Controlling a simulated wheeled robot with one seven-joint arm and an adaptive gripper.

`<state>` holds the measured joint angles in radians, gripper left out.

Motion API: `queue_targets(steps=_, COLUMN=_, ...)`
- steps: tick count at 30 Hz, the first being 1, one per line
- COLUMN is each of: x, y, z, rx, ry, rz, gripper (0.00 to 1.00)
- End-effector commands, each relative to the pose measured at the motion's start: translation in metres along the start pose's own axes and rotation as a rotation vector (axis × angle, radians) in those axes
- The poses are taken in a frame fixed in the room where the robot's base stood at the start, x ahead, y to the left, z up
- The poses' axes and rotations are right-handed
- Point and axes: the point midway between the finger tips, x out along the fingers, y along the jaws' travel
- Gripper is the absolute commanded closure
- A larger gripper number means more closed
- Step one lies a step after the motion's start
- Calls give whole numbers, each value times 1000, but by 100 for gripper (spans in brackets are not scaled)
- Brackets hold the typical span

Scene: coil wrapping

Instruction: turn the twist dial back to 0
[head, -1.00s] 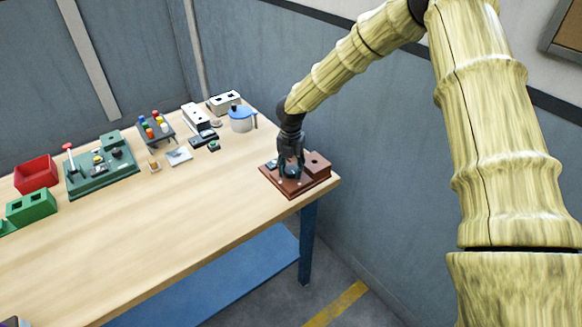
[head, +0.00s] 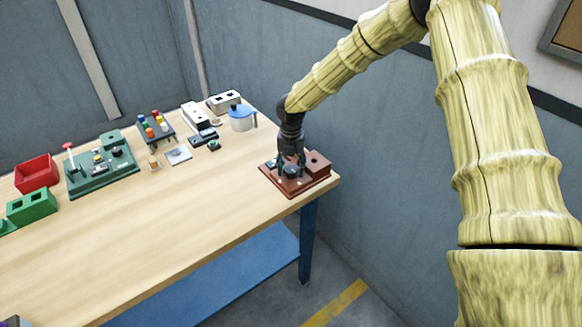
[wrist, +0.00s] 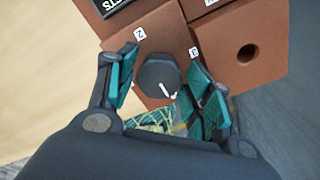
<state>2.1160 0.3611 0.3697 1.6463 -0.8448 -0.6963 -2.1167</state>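The twist dial (wrist: 158,73) is a dark, many-sided knob with a white pointer line on a reddish-brown base. In the wrist view the pointer aims to the lower right. A white tag reading 2 lies above left of the dial, and another tag, too small to read surely, lies to its upper right. My gripper (wrist: 163,78) is open, with one teal-padded finger on each side of the dial and visible gaps between. In the head view my gripper (head: 291,163) is over the brown base (head: 296,189), with the dark dial between the fingers.
A brown block with a round hole (wrist: 247,52) stands beside the dial, close to the right finger. The table's right edge and the wall are near. A blue-lidded pot (head: 241,120), a green board (head: 103,178) and a red bin (head: 38,172) stand farther left. The table's middle is clear.

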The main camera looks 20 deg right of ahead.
Motion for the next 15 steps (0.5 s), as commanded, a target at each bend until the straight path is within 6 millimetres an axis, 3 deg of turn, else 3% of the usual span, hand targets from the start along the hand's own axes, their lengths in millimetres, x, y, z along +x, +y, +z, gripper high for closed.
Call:
queue_targets(steps=8, x=-2, y=0, z=-1, rx=0, ry=2, rz=0, gripper=49)
queue_targets(steps=15, x=-32, y=0, z=0, rx=2, ry=0, rz=1, gripper=49)
